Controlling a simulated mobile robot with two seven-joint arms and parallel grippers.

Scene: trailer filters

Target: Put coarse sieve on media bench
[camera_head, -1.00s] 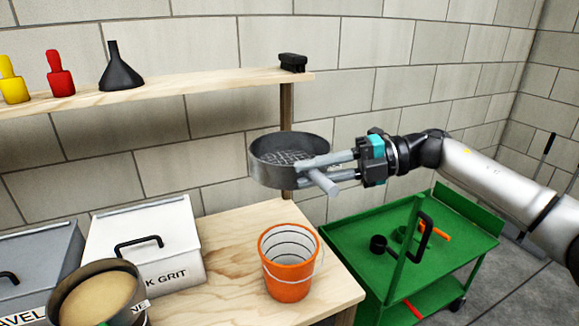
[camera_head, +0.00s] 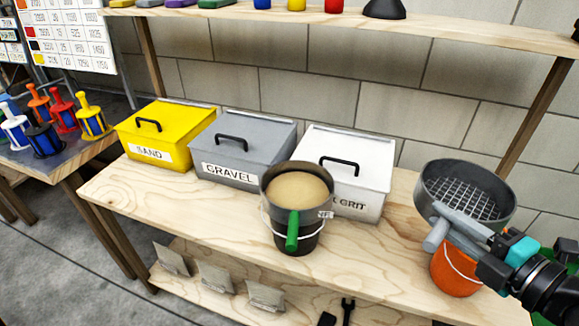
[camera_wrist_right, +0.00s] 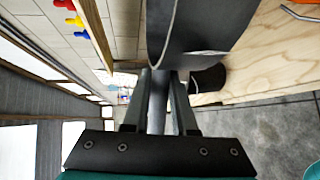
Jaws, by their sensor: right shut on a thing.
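The coarse sieve (camera_head: 468,190) is a round grey pan with an open wire mesh. It is held up at the right of the head view, in front of the orange bucket's top. My right gripper (camera_head: 447,228) is shut on its grey handle. In the right wrist view the handle (camera_wrist_right: 158,100) lies between the two fingers, and the sieve's dark rim (camera_wrist_right: 200,30) shows beyond. The media bench (camera_head: 190,205) is the long pale wooden bench. Whether the sieve touches the bucket cannot be told. My left gripper is out of view.
On the bench stand yellow SAND (camera_head: 165,130), grey GRAVEL (camera_head: 240,145) and white GRIT (camera_head: 345,165) bins. A green-handled sieve with tan material (camera_head: 298,188) sits on a dark bucket (camera_head: 297,238). The orange bucket (camera_head: 455,272) is at right. Bare wood lies between the buckets.

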